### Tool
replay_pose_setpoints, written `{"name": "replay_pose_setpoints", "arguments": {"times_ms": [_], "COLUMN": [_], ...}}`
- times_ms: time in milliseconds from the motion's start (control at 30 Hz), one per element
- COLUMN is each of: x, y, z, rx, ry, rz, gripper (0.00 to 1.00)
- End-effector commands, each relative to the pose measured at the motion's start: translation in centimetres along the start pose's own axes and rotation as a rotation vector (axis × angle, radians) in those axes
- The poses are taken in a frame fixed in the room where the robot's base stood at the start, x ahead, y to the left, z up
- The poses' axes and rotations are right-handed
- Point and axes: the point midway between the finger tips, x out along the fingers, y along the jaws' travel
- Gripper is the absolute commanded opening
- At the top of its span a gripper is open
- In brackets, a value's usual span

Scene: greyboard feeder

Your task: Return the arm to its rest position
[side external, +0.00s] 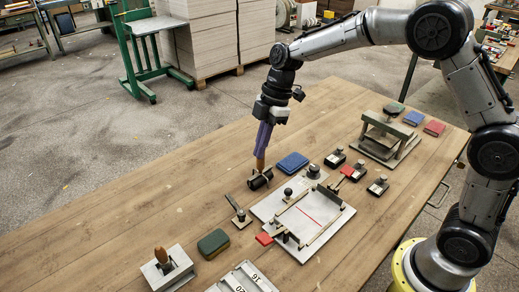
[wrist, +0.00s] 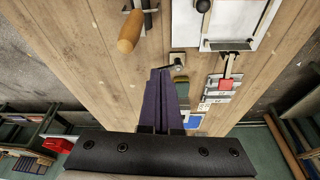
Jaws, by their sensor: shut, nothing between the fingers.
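My gripper (side external: 262,148) hangs from my arm over the wooden table, its purple fingers pointing down. In the wrist view my gripper (wrist: 161,73) has its two fingers together with nothing between them. In the side external view the fingertips line up with the wooden handle of a black roller (side external: 260,180); I cannot tell how large the gap is. My arm reaches from its base at the right, bent, across the table. A wooden handle (wrist: 130,32) shows left of the fingertips in the wrist view.
A metal plate fixture (side external: 300,222) lies mid-table, with a blue pad (side external: 292,163) behind it. A metal block with a wooden knob (side external: 165,268), a green sponge (side external: 213,243) and a press frame (side external: 386,135) also stand on the table (side external: 130,205). The far-left tabletop is clear.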

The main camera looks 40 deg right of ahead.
Motion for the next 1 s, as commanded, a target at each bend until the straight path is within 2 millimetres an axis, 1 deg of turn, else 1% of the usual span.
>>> {"name": "replay_pose_setpoints", "arguments": {"times_ms": [100,167,267,300,367,400,467,500,567,600,667,700,767,800,833,900,1000], "x": [-0.1,-0.8,-3.9,-5.6,-8.1,-9.8,-12.1,-13.3,-15.0,-15.8,-16.9,-17.3,-17.7,-17.6,-17.5,-16.8,-15.3], "y": [0.0,0.1,0.0,-0.5,-1.8,-3.0,-5.0,-6.4,-8.8,-10.4,-12.9,-14.6,-17.1,-18.8,-20.1,-22.5,-25.1], "z": [0.0,-0.2,-0.9,-1.2,-1.3,-1.2,-0.9,-0.6,0.0,0.5,1.3,1.9,2.9,3.7,4.3,5.7,7.6], "rx": [0.000,-0.003,-0.019,-0.027,-0.039,-0.034,-0.004,0.028,0.089,0.138,0.223,0.285,0.389,0.468,0.529,0.674,0.874], "ry": [0.001,0.004,0.017,0.021,0.020,0.017,0.012,0.009,0.007,0.007,0.011,0.015,0.025,0.035,0.043,0.064,0.094], "rz": [0.004,0.019,0.082,0.112,0.157,0.187,0.233,0.261,0.303,0.330,0.371,0.398,0.440,0.465,0.483,0.518,0.550], "gripper": [0.00,0.00,0.00,0.00,0.00,0.00,0.00,0.00,0.00,0.00,0.00,0.00,0.00,0.00,0.00,0.00,0.00]}}
